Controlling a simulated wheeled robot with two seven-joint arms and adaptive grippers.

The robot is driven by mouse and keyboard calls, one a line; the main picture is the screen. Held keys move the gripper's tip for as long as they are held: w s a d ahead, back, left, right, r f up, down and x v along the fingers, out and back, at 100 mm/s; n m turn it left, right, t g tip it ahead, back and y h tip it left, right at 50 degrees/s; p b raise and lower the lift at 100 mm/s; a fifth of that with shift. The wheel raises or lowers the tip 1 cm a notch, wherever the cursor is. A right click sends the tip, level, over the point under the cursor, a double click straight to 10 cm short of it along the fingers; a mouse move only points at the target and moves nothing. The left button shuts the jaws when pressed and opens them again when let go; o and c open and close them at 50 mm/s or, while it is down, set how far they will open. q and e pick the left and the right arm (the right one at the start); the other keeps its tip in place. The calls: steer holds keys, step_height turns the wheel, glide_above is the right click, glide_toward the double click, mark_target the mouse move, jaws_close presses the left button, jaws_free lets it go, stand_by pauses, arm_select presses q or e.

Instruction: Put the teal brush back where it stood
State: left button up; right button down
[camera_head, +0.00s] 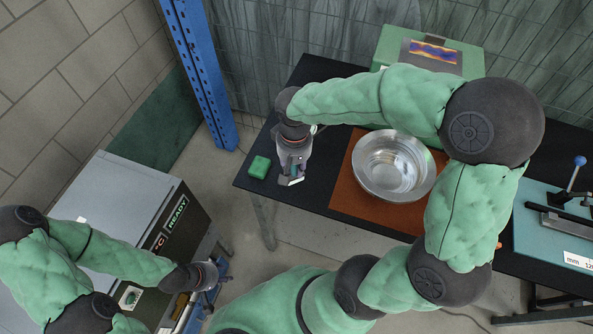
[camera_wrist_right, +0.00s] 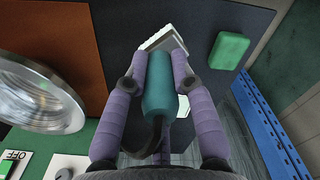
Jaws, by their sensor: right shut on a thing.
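The teal brush (camera_wrist_right: 159,85) is between the two purple fingers of my right gripper (camera_wrist_right: 158,68) in the right wrist view. Its pale, ridged head (camera_wrist_right: 163,39) points away from the wrist. In the head view my right gripper (camera_head: 294,172) is over the left part of the dark tabletop, with a little of the brush (camera_head: 297,169) showing between the fingers. I cannot tell whether the brush head touches the tabletop. My left gripper (camera_head: 216,272) is low at the left, beside the grey cabinet, away from the brush. Its fingers are too small to judge.
A green block (camera_head: 260,167) lies left of my right gripper, near the table edge. A metal bowl (camera_head: 394,165) stands on a brown mat (camera_head: 346,197) to the right. A green box (camera_head: 390,47) is at the back. A blue post (camera_head: 205,70) rises behind the table's left side.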

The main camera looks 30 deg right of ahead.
steer(key=shift+w+d+f+b, duration=0.4)
steer(key=shift+w+f, duration=0.1)
steer(key=shift+f, duration=0.8)
steer(key=shift+w+d+f+b, duration=0.35)
steer(key=shift+w+f, duration=0.2)
steer(key=shift+f, duration=0.8)
steer(key=shift+w+d+f+b, duration=0.3)
steer(key=shift+w+d+f, duration=0.2)
steer(key=shift+f, duration=0.8)
steer(key=shift+f, duration=0.15)
steer(key=c, duration=1)
jaws_free()
steer(key=shift+c, duration=0.2)
steer(key=shift+r, duration=0.2)
step_height(320, 180, up, 12)
steer(key=p, duration=0.3)
